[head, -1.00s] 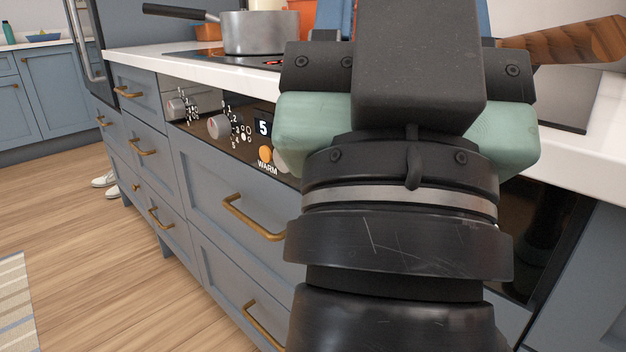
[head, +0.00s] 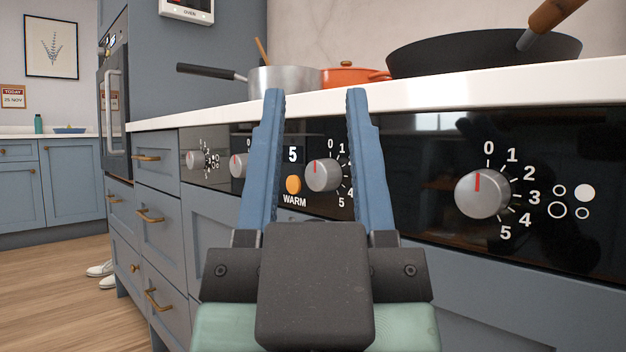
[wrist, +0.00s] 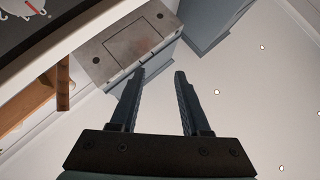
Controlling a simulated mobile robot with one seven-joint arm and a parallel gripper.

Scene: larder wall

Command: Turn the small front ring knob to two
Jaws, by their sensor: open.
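A black control panel (head: 420,215) carries several grey knobs with red marks and numbers 0 to 5. The right knob (head: 481,194) has its mark up towards 0; its ring symbol is filled at the large back right circle. Another knob (head: 323,175) shows between my fingers, its red mark roughly upward; my right finger hides its ring symbol. Two knobs farther left (head: 240,165) (head: 195,160) have symbols too small or hidden to read, so I cannot tell which is the small front ring knob. My gripper (head: 315,95) is open and empty, before the panel; it also shows in the wrist view (wrist: 160,72).
An orange WARM button (head: 293,185) sits under a display reading 5 (head: 293,155). A saucepan (head: 285,80), an orange pot (head: 350,76) and a black pan (head: 480,52) stand on the worktop above. Brass drawer handles (head: 150,216) jut out at left.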

